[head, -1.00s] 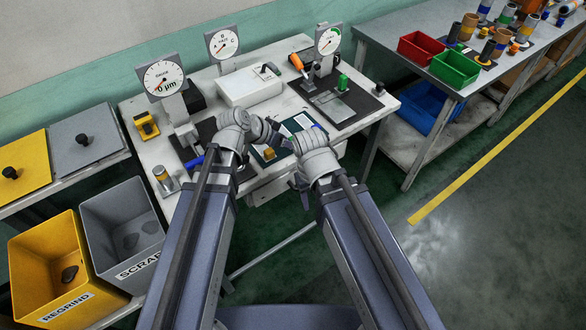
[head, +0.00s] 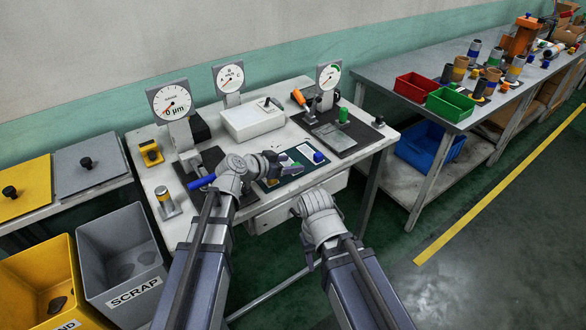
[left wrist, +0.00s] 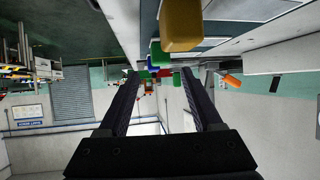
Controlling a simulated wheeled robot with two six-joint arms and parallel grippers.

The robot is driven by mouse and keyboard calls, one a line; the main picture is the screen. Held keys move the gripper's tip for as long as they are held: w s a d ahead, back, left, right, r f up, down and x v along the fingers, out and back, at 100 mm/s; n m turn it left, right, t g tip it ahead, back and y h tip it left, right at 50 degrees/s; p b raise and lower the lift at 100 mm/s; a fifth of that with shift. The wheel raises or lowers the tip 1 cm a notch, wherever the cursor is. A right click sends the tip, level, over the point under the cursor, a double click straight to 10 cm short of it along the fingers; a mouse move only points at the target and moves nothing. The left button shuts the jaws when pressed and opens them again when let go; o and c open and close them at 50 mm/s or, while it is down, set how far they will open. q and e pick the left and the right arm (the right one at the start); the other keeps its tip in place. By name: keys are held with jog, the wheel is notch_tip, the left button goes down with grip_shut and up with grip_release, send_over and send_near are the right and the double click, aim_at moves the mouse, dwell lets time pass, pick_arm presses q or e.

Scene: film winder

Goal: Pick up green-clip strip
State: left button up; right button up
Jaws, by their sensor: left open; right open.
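A dark mat (head: 262,185) at the table's front holds pale strips with coloured clips. A green clip (head: 297,168) shows just right of my left gripper (head: 279,165), partly hidden by it; the strip under it is hard to make out. A blue clip (head: 318,157) stands at the mat's right. My left gripper is low over the mat, open. In the left wrist view, its fingers (left wrist: 160,74) are apart, with a green clip (left wrist: 156,56) ahead between them and a yellow clip (left wrist: 181,28) larger and nearer. My right gripper (head: 298,208) is open and empty in front of the table edge.
A white box (head: 252,121) and dial gauges (head: 171,102) stand behind the mat. A green cylinder (head: 343,115) stands on the right dark plate. Grey scrap bin (head: 122,262) is at left.

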aim_at(298, 163)
pick_arm(q)
jog(key=b+x, duration=0.2)
jog(key=x, duration=0.3)
jog(key=shift+f+b, duration=0.25)
jog(key=shift+b, duration=0.05)
jog(key=shift+s+r, duration=0.1)
grip_shut()
